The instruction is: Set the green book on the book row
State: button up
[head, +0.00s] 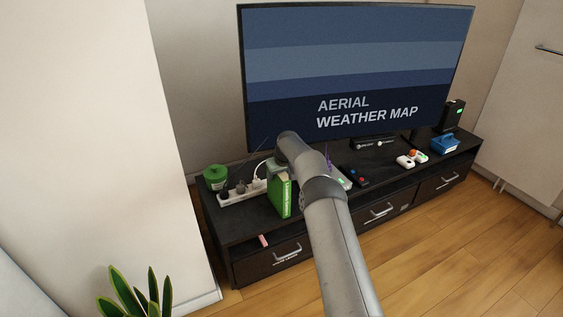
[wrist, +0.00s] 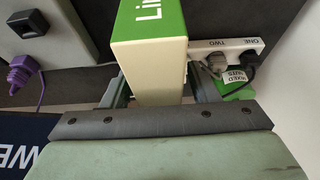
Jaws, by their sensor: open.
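The green book (head: 283,197) stands upright on the black TV cabinet (head: 233,226) in the head view, left of my arm, with white lettering on its spine. In the wrist view the green book (wrist: 152,57) shows its green spine and cream page edges between the two fingers of my gripper (wrist: 157,98). The fingers are open, one on each side of the book; I cannot tell whether either touches it. My arm hides part of the cabinet top behind the book. I cannot make out a book row in either view.
The TV (head: 355,70) stands behind. Controllers (head: 411,160), a blue box (head: 445,144) and a black box (head: 453,114) are to the right. The cabinet's front left top is mostly clear.

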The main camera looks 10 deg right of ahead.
jog(key=p+v, duration=0.2)
jog(key=v, duration=1.5)
jog(key=shift+s+a+r, duration=0.25)
jog(key=shift+s+a, duration=0.05)
jog(key=shift+s, duration=0.15)
jog(key=s+a+r+m+g, duration=0.1)
jog(key=s+r, duration=0.2)
jog(key=s, duration=1.4)
jog(key=s+a+r+m+g+h, duration=0.1)
jog(key=s+r+g, duration=0.1)
jog(key=s, duration=1.6)
jog(key=shift+r, duration=0.8)
jog(key=shift+o, duration=0.5)
jog(key=s+f, duration=0.2)
jog(key=s, duration=0.6)
jog(key=s+f+m+g, duration=0.1)
jog(key=s, duration=0.7)
jog(key=shift+s+d+f+g, duration=0.3)
jog(key=shift+s+f, duration=0.05)
jog(key=shift+f, duration=0.05)
